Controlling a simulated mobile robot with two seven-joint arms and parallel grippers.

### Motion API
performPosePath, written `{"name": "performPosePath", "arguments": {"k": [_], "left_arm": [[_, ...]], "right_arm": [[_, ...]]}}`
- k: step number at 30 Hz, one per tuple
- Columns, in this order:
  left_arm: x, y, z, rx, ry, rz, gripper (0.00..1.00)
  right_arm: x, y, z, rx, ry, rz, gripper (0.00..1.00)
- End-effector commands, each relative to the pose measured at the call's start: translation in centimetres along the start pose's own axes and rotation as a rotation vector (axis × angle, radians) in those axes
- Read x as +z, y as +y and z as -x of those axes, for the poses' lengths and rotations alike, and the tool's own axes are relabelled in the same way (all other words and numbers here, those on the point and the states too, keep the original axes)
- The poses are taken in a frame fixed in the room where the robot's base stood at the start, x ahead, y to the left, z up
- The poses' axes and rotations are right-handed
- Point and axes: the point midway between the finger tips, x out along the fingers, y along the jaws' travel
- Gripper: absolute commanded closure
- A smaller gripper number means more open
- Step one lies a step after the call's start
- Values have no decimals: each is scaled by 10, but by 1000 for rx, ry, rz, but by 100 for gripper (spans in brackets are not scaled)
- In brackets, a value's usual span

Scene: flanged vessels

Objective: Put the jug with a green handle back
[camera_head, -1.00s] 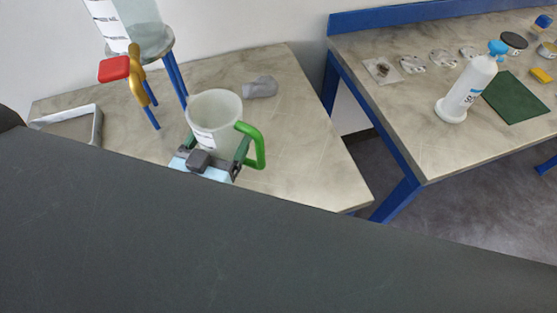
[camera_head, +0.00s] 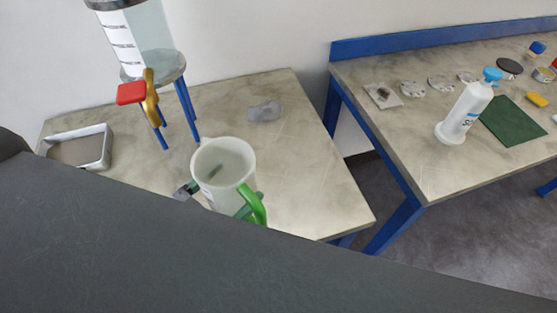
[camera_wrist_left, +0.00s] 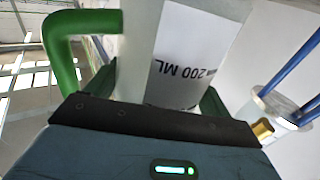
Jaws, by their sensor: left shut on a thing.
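The jug with a green handle (camera_head: 228,172) is a whitish, see-through jug over the front part of the left table, with its open top facing up. Its green handle (camera_head: 252,203) points to the lower right. My left gripper (camera_head: 218,200) is shut around the jug's body, a finger on each side. In the left wrist view the jug's wall (camera_wrist_left: 185,50), with a "200 ML" label, stands between the fingers, and the handle (camera_wrist_left: 62,50) is at the left. The jug's base is hidden, so I cannot tell whether it touches the table. My right gripper is out of view.
A large clear vessel (camera_head: 150,35) stands on a blue-legged stand behind the jug, with a red-handled brass tap (camera_head: 150,95). A white tray (camera_head: 92,150) lies left, a grey lump (camera_head: 265,111) behind right.

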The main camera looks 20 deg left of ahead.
Motion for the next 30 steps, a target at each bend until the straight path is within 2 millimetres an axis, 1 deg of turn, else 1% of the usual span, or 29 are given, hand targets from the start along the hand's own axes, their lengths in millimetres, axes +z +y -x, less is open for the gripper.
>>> {"name": "performPosePath", "arguments": {"k": [1, 11, 20, 21, 24, 27, 30], "left_arm": [[4, 0, -7, 2, -4, 2, 73], [10, 0, -46, 1, -4, 3, 73], [14, 0, -80, 1, -3, 2, 73], [12, 0, -87, 0, 1, 0, 73], [10, 0, -103, 0, 5, -3, 73], [12, 0, -116, -1, 4, -1, 73], [14, 0, -122, -1, 2, 1, 73]], "right_arm": [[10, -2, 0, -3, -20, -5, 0], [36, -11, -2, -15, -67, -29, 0], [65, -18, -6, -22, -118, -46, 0], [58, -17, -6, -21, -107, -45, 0], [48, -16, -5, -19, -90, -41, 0], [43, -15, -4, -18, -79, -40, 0], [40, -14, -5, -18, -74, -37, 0]]}}
